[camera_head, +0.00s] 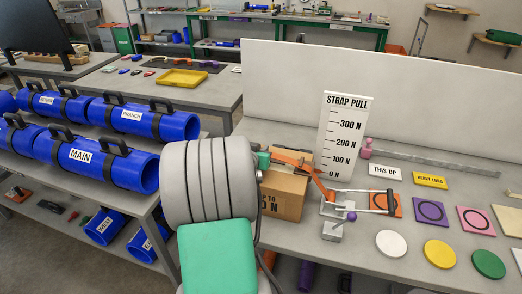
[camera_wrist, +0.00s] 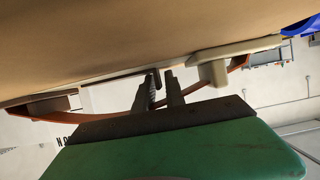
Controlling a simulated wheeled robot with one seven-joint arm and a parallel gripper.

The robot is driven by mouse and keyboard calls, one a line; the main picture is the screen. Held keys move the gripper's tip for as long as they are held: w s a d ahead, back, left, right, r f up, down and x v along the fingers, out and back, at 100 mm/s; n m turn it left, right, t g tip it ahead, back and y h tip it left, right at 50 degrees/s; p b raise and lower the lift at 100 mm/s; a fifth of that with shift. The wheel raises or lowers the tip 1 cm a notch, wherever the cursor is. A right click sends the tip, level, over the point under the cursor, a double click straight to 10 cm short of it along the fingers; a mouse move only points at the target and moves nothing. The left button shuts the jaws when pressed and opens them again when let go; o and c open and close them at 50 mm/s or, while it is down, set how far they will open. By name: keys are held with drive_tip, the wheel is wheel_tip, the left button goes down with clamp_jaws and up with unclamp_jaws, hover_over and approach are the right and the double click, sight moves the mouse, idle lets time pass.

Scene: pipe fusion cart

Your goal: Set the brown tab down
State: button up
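A cardboard box (camera_head: 288,194) stands on the right-hand bench, partly hidden by my arm. An orange strap (camera_head: 318,182) slopes from the top of the box towards a small metal fixture (camera_head: 332,230). My gripper (camera_head: 266,161) is at the box's upper left edge, largely hidden by my arm. In the wrist view, the two dark fingers of my gripper (camera_wrist: 163,72) are close together below the tan box face (camera_wrist: 150,35). A beige piece (camera_wrist: 213,70) and a brown block (camera_wrist: 42,105) lie along the strap (camera_wrist: 85,117). I cannot make out the brown tab for certain, nor anything between the fingers.
A white STRAP PULL scale board (camera_head: 344,135) stands behind the box. A metal handle frame, coloured square pads and round discs (camera_head: 391,243) lie to the right. Blue pipes (camera_head: 98,160) fill the left rack. A tall pale panel (camera_head: 390,95) backs the bench.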

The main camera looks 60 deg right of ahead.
drive_tip(key=shift+o, duration=0.9)
